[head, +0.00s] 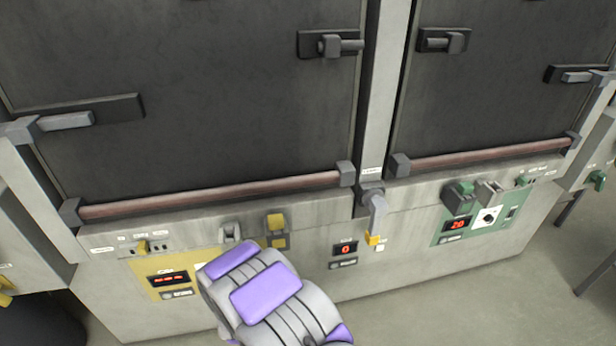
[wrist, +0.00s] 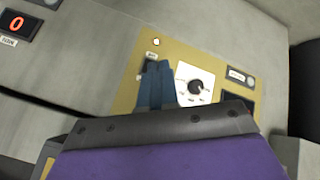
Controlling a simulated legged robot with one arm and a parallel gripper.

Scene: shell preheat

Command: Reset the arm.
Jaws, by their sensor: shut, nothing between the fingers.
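My arm, grey with purple pads, reaches up from the bottom of the head view toward the yellow control panel (head: 141,268) on the machine's front. The arm hides part of that panel, and the fingertips do not show in the head view. In the wrist view my gripper (wrist: 154,82) shows as two blue fingers lying side by side, shut, with nothing between them. They appear in front of the yellow panel (wrist: 127,98), just left of a white dial plate with a black knob (wrist: 195,87). I cannot tell whether the fingers touch the panel.
Two dark oven doors (head: 190,95) with reddish bars (head: 215,195) fill the upper head view. A grey lever with a yellow end (head: 375,215) hangs between them. A green panel (head: 480,218) reads 20, and a middle display (head: 346,248) reads 0.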

